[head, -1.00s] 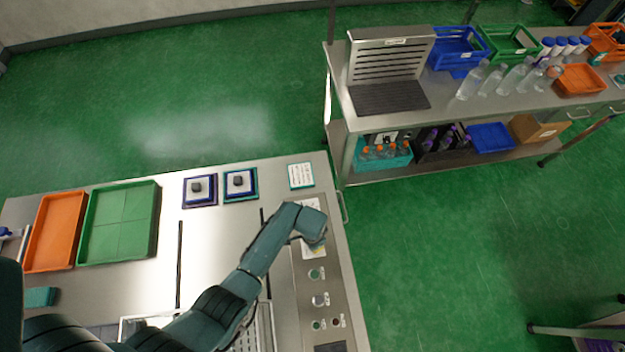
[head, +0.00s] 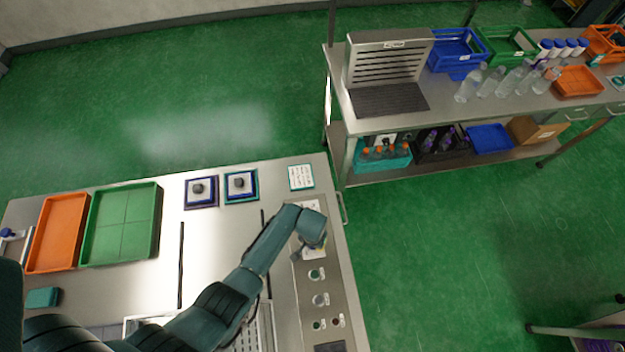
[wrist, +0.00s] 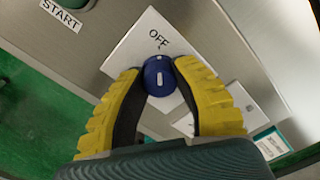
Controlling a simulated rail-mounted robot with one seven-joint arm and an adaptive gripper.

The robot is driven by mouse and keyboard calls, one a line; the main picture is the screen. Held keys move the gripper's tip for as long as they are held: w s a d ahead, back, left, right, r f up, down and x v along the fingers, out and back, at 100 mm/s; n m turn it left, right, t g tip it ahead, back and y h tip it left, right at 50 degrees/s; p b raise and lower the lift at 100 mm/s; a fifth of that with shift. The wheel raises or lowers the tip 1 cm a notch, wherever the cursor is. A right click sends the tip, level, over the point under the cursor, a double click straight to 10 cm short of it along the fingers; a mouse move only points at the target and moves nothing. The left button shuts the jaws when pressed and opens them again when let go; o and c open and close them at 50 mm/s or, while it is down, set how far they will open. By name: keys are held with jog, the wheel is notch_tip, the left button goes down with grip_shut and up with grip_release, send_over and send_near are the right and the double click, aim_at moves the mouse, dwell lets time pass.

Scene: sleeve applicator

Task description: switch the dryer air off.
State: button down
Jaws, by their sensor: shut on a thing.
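The blue dryer air knob (wrist: 159,76) sits on a white plate (wrist: 125,62) on the panel in the wrist view. The word OFF is printed on the plate above the knob, and a pale mark shows on the knob's face. My gripper (wrist: 161,68) has its two yellow fingers around the knob, one on each side, shut on it. In the head view my gripper (head: 305,249) is over the upper part of the control strip, and it and my arm hide the knob there.
A green button (wrist: 72,3) by a START label is at the upper left in the wrist view. In the head view several buttons line the strip below my gripper. Green (head: 120,262) and orange (head: 58,232) trays lie at the left of the bench.

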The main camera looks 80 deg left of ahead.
jog(key=shift+d, duration=0.1)
dwell(0.3)
jog(key=c, duration=0.7)
grip_release()
jog(key=shift+c, duration=0.2)
jog(key=shift+r, duration=0.15)
notch_tip(320, 180, up, 12)
